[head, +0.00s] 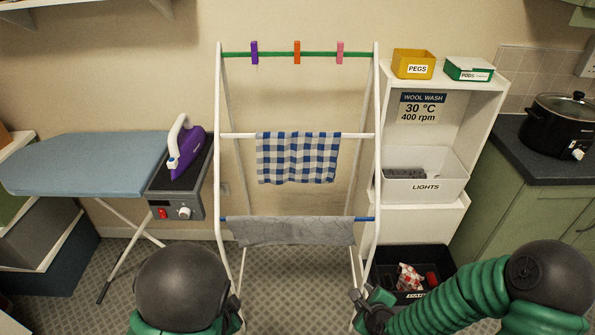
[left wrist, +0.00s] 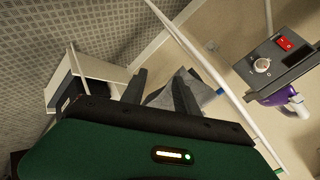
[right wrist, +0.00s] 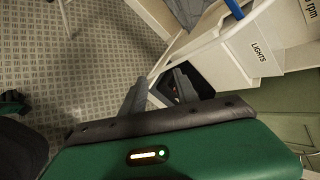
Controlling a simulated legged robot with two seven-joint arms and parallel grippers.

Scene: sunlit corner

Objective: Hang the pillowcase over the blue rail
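The grey pillowcase (head: 290,232) hangs over the low blue rail (head: 364,219) of the white drying rack, covering most of its width; blue shows at both ends. It also shows in the left wrist view (left wrist: 203,92), partly behind a finger, and at the top of the right wrist view (right wrist: 185,10). My left gripper (left wrist: 160,76) is open and empty, low by the rack's left leg. My right gripper (right wrist: 159,76) is open and empty, low by the right leg. Both grippers are apart from the cloth.
A blue checked cloth (head: 298,158) hangs on the white middle rail. Pegs sit on the green top rail (head: 275,54). An ironing board (head: 85,163) with a purple iron (head: 187,150) stands left. White shelves (head: 490,110) and a dark crate (head: 440,262) stand right.

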